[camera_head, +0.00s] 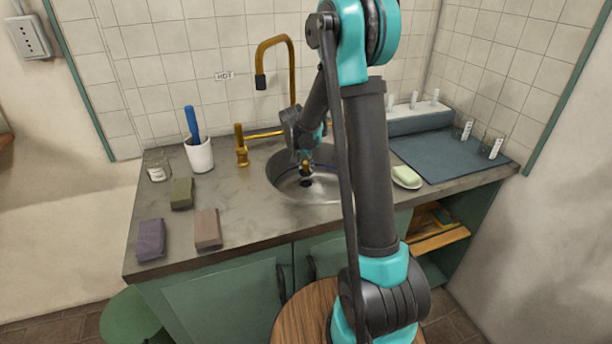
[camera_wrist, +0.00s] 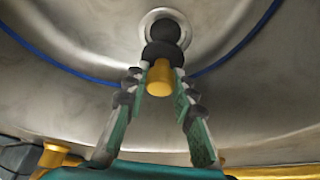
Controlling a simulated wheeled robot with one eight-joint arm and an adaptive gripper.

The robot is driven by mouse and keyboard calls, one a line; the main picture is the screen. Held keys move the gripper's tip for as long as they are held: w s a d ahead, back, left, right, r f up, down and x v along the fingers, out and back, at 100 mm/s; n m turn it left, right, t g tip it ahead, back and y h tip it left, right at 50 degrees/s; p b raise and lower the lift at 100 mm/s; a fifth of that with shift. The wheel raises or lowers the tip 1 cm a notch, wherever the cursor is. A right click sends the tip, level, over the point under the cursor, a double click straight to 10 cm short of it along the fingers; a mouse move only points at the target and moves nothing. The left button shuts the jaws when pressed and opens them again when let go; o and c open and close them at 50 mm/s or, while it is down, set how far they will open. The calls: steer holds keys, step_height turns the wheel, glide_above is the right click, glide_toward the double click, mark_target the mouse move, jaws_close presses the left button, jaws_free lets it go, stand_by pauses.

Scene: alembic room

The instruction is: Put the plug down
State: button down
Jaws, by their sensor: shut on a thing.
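The plug (camera_wrist: 159,78) has a brass-coloured knob and a dark body. My gripper (camera_wrist: 160,86) is shut on it, with a finger on either side of the knob in the wrist view. In the head view my gripper (camera_head: 305,160) is inside the round metal sink (camera_head: 282,188), pointing down, with the plug (camera_head: 305,169) at its tip. The dark drain hole with its pale metal ring (camera_wrist: 184,19) lies just beyond the plug in the wrist view. The plug's dark body overlaps the near side of the drain, and I cannot tell whether they touch.
A brass tap (camera_head: 275,45) stands behind the sink. A white cup (camera_head: 199,155) with a blue-handled item, a glass jar (camera_head: 157,168) and several sponge-like blocks (camera_head: 208,229) are left. A soap dish (camera_head: 406,180) and a blue-grey mat (camera_head: 450,158) are right. A blue line (camera_wrist: 215,66) rings the basin.

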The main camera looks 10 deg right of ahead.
mark_target(305, 172)
steer(key=shift+f, duration=2.45)
steer(key=shift+f, duration=0.1)
steer(key=c, duration=1.3)
jaws_free()
steer(key=shift+o, duration=0.2)
steer(key=v, duration=1.2)
steer(key=shift+s, duration=0.1)
